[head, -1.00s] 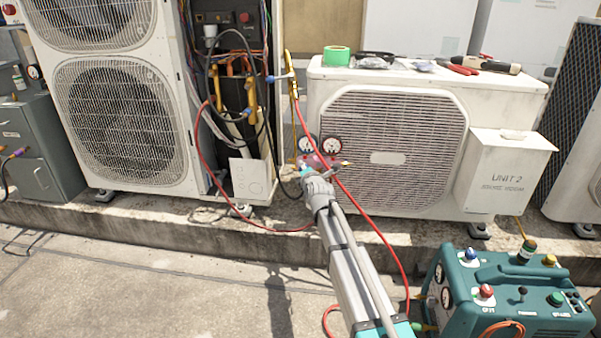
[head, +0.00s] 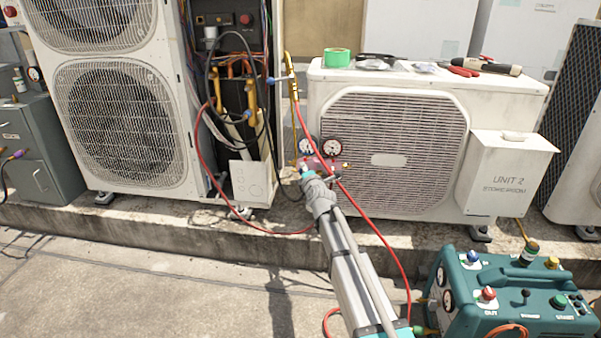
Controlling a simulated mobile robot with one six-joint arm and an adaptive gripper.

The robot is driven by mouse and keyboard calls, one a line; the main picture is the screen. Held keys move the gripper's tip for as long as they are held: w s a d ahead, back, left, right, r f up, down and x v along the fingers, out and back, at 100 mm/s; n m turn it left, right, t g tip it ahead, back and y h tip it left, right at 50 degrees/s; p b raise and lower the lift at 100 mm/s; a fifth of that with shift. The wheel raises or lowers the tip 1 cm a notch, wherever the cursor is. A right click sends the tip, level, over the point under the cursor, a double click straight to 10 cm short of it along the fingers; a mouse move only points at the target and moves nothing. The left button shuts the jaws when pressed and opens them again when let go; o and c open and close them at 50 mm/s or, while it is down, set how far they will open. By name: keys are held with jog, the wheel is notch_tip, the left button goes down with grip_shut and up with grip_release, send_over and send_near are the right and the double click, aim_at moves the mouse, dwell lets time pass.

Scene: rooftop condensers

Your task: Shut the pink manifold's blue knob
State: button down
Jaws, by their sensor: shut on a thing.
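The pink manifold (head: 320,164) hangs in front of the condenser labelled Unit 2, with two round gauges (head: 331,147) on top. A brass fitting sticks out at its right end. My gripper (head: 305,171) is at the manifold's lower left side, reaching up from below. Its fingers are small in view and look closed on the knob there. The blue knob itself is hidden by the fingers, so its angle cannot be read.
A red hose (head: 372,228) runs from the manifold area past my arm to the teal recovery machine (head: 510,293) at lower right. A black hose hangs left of the manifold.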

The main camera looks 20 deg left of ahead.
jog(key=shift+c, duration=1.3)
grip_release()
jog(key=shift+a, duration=0.1)
